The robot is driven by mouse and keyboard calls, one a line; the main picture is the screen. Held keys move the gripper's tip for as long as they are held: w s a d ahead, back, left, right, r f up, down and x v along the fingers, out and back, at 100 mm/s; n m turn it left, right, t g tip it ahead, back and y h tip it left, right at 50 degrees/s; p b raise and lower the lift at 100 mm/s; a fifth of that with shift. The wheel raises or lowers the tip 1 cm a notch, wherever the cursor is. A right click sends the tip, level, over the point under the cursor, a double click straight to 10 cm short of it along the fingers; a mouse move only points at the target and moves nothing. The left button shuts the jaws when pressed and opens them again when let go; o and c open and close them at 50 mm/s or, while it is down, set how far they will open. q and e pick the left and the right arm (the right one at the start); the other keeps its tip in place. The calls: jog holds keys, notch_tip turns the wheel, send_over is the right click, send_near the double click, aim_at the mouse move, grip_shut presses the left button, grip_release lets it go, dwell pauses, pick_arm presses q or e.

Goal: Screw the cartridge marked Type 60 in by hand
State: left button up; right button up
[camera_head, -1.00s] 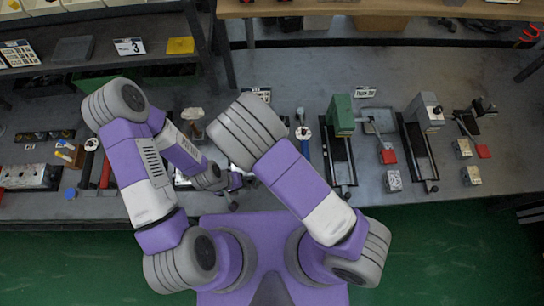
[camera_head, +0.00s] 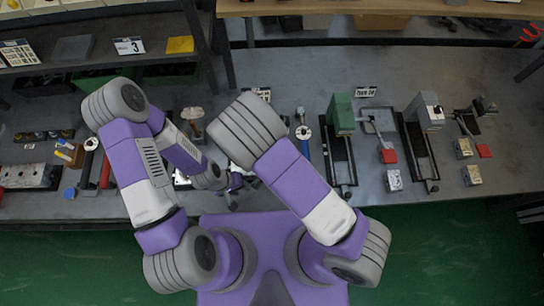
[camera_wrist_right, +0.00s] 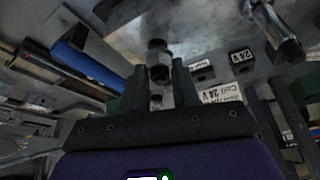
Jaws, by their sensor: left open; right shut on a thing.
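In the right wrist view my right gripper (camera_wrist_right: 160,74) is shut on a dark, ringed cylindrical cartridge (camera_wrist_right: 158,54). The cartridge stands out past the fingertips, towards a pale metal surface. No Type 60 marking can be read on it, and whether it sits in a bore cannot be told. In the head view my left gripper (camera_head: 232,200) is open, low over the front part of the bench, and small in the picture. My right gripper and the cartridge are hidden there behind my right arm.
The bench (camera_head: 465,95) carries a green block (camera_head: 342,114) and a grey block (camera_head: 429,112) on dark rails at the right. Small blocks and red pieces lie near them. Tools and a drilled plate (camera_head: 28,176) lie at the left.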

pick_arm(q)
jog(key=shift+f+b, duration=0.55)
jog(key=shift+f, duration=0.15)
pick_arm(e)
jog(key=shift+f, duration=0.8)
jog(key=shift+r, duration=0.1)
grip_shut()
jog(key=shift+a+m+g+h, duration=0.1)
jog(key=shift+m+g+h, duration=0.4)
jog(key=shift+m, duration=1.2)
jog(key=o, duration=0.8)
grip_release()
